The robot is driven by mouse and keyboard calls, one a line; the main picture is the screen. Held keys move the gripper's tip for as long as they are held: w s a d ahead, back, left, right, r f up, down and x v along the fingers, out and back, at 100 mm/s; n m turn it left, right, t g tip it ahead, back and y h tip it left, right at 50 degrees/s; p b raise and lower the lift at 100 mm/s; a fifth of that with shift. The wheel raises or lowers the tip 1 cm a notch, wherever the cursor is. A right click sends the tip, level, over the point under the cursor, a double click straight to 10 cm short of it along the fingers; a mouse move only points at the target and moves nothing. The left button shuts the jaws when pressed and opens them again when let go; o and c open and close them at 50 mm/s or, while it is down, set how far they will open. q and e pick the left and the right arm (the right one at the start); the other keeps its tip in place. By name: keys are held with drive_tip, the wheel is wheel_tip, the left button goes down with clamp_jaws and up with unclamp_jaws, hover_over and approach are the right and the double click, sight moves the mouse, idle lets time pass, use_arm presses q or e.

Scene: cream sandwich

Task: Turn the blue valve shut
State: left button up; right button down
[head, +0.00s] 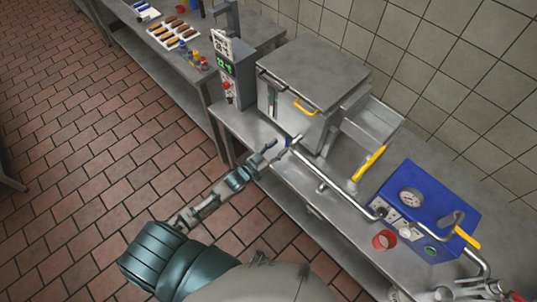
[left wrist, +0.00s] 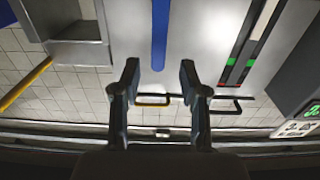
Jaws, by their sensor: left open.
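The blue valve handle shows in the left wrist view as a long blue bar (left wrist: 160,35) in front of a grey metal surface. In the head view only a small blue piece (head: 288,142) of it shows, by the upper end of a metal pipe and close to my left gripper. My left gripper (head: 276,153) is open and empty. In the left wrist view its fingers (left wrist: 159,80) stand apart, with the blue bar's lower end between them in the picture. I cannot tell the depth gap. My right gripper is not in view.
A grey fryer-like box (head: 315,75) with a yellow handle stands behind my left gripper. A control panel (head: 229,75) stands left of it. A metal pipe (head: 330,183) runs to a blue gauge box (head: 450,205). A red cup (head: 384,240) stands near the counter edge.

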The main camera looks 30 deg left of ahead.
use_arm(q)
drive_tip(key=v, duration=0.6)
drive_tip(key=shift+s, duration=0.2)
drive_tip(key=s+a+f+n+g+y, duration=0.15)
drive_tip(key=s+f, duration=0.25)
drive_tip(key=f, duration=0.6)
drive_tip(key=s+a+f+g+y, duration=0.1)
drive_tip(key=s+f+g+y, duration=0.2)
drive_tip(key=f, duration=0.7)
drive_tip(key=s+a+f+n+g+y, duration=0.1)
drive_tip(key=s+a+f+g, duration=0.3)
drive_tip(key=f, duration=0.7)
drive_tip(key=s+d+f+g, duration=0.2)
drive_tip(key=s+f, duration=0.3)
drive_tip(key=s, duration=0.5)
drive_tip(key=s+d+f+g, duration=0.3)
drive_tip(key=s+f, duration=0.3)
drive_tip(key=s, duration=0.4)
drive_tip(key=s+d+f+m+g, duration=0.1)
drive_tip(key=s+d+f+g, duration=0.1)
drive_tip(key=s+f, duration=0.4)
drive_tip(key=s+d, duration=0.1)
drive_tip(key=s, duration=0.3)
drive_tip(key=shift+s+y, duration=0.3)
drive_tip(key=shift+y, duration=0.05)
drive_tip(key=shift+g, duration=0.25)
